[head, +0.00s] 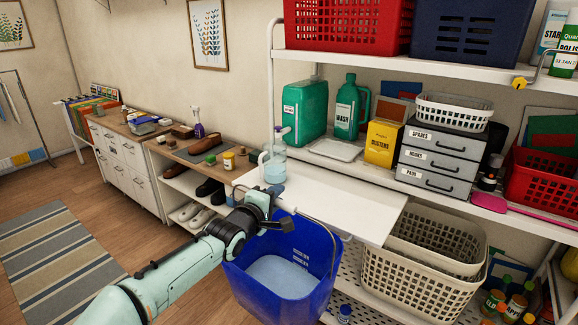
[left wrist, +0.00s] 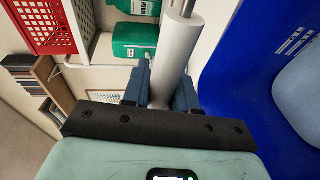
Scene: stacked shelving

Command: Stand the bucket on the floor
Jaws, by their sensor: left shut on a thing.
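The blue bucket (head: 318,237) is in front of the shelving at lower centre in the head view. Its inside shows a pale blue surface, and a thin grey handle arm shows at its right rim. My left gripper (head: 272,197) is at the bucket's back left rim. In the left wrist view the gripper (left wrist: 163,92) is shut on a pale cylinder that looks like the handle's grip, with the bucket (left wrist: 235,95) close on the right. The bucket's underside and the floor below it are hidden. My right gripper is not in view.
A white pull-out board (head: 345,208) juts out behind the bucket, with a pump jug (head: 274,165) at its left end. Beige baskets (head: 415,283) stand right of the bucket on a perforated lower shelf. Wooden floor (head: 150,215) is open at left, beside a striped rug (head: 55,260).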

